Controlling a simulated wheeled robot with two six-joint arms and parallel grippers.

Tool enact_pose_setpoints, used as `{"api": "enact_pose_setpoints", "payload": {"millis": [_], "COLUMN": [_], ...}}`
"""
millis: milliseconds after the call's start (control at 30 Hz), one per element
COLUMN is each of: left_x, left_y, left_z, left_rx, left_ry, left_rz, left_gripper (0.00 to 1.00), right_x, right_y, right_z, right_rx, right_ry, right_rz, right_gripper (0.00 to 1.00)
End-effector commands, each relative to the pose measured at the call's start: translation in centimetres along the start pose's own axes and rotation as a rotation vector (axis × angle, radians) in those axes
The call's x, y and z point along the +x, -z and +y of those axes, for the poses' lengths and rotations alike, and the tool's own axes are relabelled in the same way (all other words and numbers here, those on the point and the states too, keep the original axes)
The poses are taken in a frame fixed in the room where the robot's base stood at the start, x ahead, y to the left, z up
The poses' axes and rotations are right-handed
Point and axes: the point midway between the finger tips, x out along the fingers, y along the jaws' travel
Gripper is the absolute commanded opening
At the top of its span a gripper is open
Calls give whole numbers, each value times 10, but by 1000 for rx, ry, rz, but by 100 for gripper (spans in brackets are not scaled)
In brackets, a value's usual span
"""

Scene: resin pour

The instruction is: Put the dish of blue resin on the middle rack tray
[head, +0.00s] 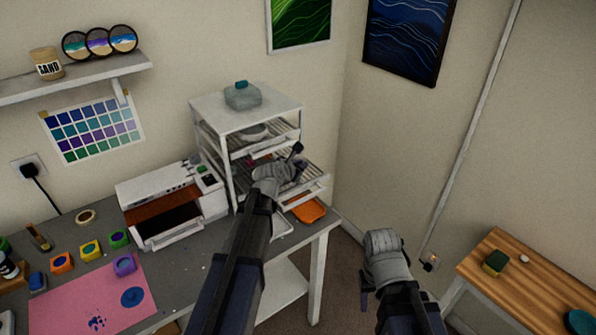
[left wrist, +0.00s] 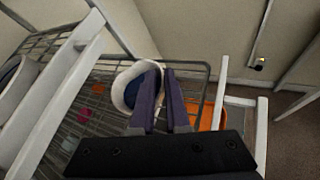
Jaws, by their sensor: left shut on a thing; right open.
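A white dish with dark blue resin (left wrist: 130,88) shows in the left wrist view, against the fingers of my left gripper (left wrist: 165,82), which is shut on its rim. The dish is over a wire rack tray (left wrist: 188,65); I cannot tell if it touches the wires. In the head view my left gripper (head: 292,164) is at the pulled-out middle tray (head: 314,187) of the white rack (head: 228,165), and its wrist hides the dish. My right gripper (head: 366,290) is open and empty, low beside the table.
Another white dish (head: 255,132) sits on the tray above. An orange tray (head: 308,211) lies below the middle one. A glass container (head: 242,97) stands on the rack top. A white machine (head: 170,200) stands left of the rack. A wooden table (head: 530,275) is at right.

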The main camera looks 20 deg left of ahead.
Motion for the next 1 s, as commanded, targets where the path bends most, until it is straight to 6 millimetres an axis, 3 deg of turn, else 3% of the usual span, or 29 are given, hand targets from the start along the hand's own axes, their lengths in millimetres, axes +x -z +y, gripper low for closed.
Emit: {"api": "enact_pose_setpoints", "payload": {"millis": [333,367,633,900,1000], "left_x": [2,2,2,1,-11], "left_y": [3,3,2,0,0], "left_z": [-2,-2,-2,-2,-2], "left_rx": [0,0,0,0,-1], "left_ry": [0,0,0,-1,-1], "left_rz": [0,0,0,0,0], "left_gripper": [0,15,44,44,44], "right_x": [4,4,4,1,-4], "right_y": [0,0,0,0,0], "right_z": [0,0,0,0,0], "right_rx": [0,0,0,0,0], "right_ry": [0,0,0,0,0], "right_rz": [0,0,0,0,0], "right_gripper": [50,50,50,50,50]}}
